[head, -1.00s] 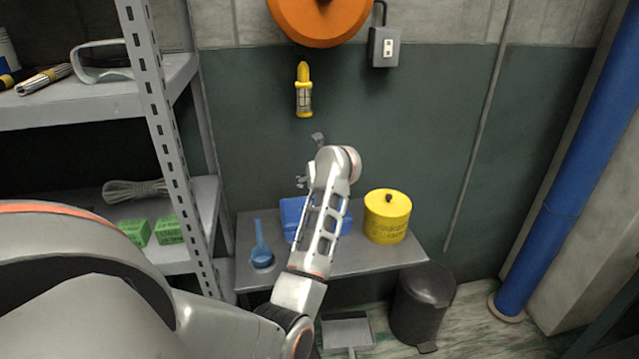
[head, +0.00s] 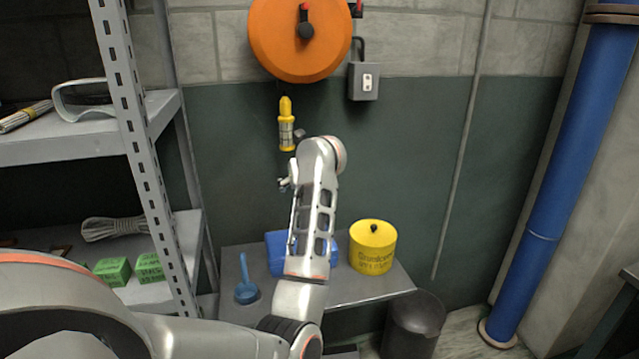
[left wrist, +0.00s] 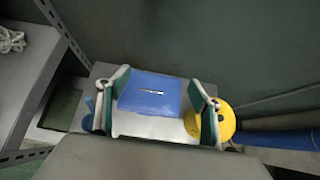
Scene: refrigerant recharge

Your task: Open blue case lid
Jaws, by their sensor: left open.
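The blue case (head: 277,254) sits on a grey metal table against the wall, partly hidden behind my left arm in the head view. In the left wrist view the blue case (left wrist: 150,101) shows as a flat blue face with a small pale handle or latch near its middle; its lid looks shut. My left gripper (left wrist: 158,80) is open and empty, its two fingers framing the case on either side in that view. In the head view the left gripper (head: 287,183) is small and mostly hidden behind the arm, and appears above the case. My right gripper is not in view.
Metal shelving (head: 140,130) rises at the left. A dark bin (head: 413,325) stands at the table's right. A yellow lamp (head: 286,125) hangs above.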

